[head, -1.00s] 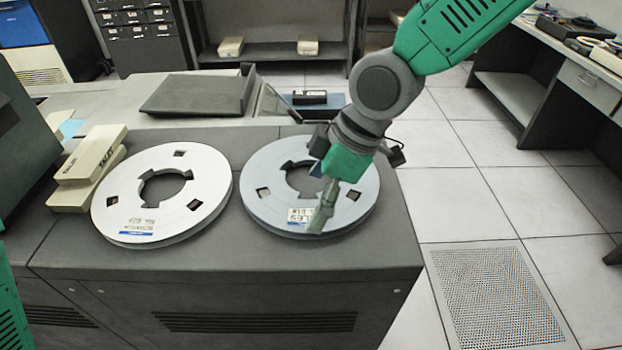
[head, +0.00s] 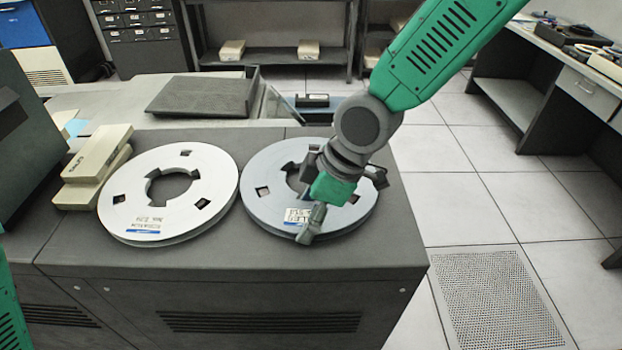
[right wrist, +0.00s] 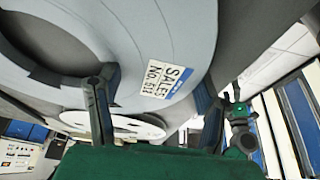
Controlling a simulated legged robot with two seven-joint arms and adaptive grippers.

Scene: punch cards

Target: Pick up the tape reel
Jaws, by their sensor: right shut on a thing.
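Two flat grey-white tape reels lie side by side in the head view. The left reel (head: 215,182) rests on the dark cabinet top (head: 225,255). My right gripper (head: 310,226) is shut on the front rim of the right reel (head: 262,212), beside its white label. In the right wrist view this reel (right wrist: 150,30) fills the upper left, its label reading SALES, with the gripper's fingers (right wrist: 155,105) at its rim. The gripper and forearm hide part of its hub and right side. I cannot tell whether it is clear of the cabinet.
Pale stacked boxes (head: 95,160) stand left of the left reel. A dark tray (head: 205,97) lies behind. A dark unit (head: 20,145) stands at the far left. Open tiled floor (head: 490,205) lies to the right, with a desk (head: 560,75) beyond.

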